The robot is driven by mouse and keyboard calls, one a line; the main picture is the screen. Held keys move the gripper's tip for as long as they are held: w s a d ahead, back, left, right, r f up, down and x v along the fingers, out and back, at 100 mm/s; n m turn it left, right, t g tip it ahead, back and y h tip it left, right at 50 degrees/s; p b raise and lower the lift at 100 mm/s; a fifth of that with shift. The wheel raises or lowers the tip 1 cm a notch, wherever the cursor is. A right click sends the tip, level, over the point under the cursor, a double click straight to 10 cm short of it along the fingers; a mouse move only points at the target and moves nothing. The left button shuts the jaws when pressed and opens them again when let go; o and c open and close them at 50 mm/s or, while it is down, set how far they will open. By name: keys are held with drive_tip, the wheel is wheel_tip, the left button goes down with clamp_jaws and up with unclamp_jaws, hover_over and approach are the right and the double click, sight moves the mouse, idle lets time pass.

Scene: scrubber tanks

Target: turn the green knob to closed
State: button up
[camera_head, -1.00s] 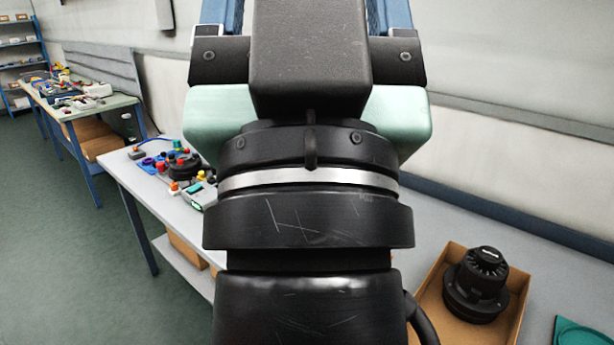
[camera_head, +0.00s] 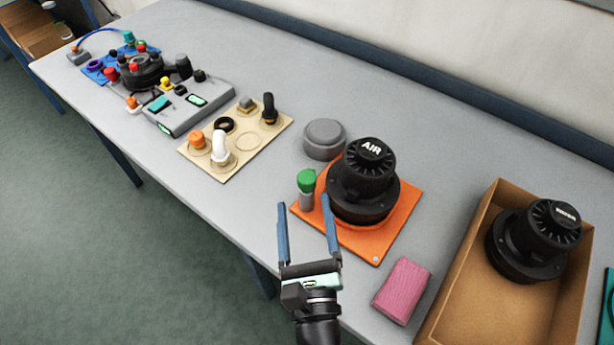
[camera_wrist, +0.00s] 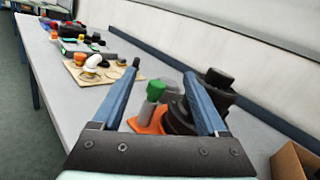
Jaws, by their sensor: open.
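The green knob (camera_head: 306,181) is a small green cap on a grey cylinder, standing upright at the left corner of an orange plate (camera_head: 379,245). A black round unit marked AIR (camera_head: 364,184) sits on the same plate, just right of the knob. In the wrist view the green knob (camera_wrist: 156,90) shows between my fingers, beyond them, with the black unit (camera_wrist: 180,116) partly behind the right finger. My gripper (camera_head: 302,202) is open and empty, close in front of the knob, its blue fingers spread wide. I cannot tell whether a finger touches anything.
A grey round lid (camera_head: 324,139) lies behind the plate. A pink block (camera_head: 402,291) lies at the front right. A cardboard box (camera_head: 452,290) holds another black unit (camera_head: 540,240). A tan board (camera_head: 236,160) with several knobs and a grey device (camera_head: 191,109) stand farther left.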

sight(307, 187)
wheel_tip(307, 187, down, 5)
drive_tip(key=s+d+m+g+h, duration=0.1)
drive_tip(key=s+m, duration=0.1)
drive_tip(key=m, duration=0.2)
drive_tip(key=w, duration=0.4)
drive_tip(key=w+p, duration=0.1)
drive_tip(key=w, duration=0.7)
drive_tip(key=shift+w+a+p, duration=0.4)
clamp_jaws()
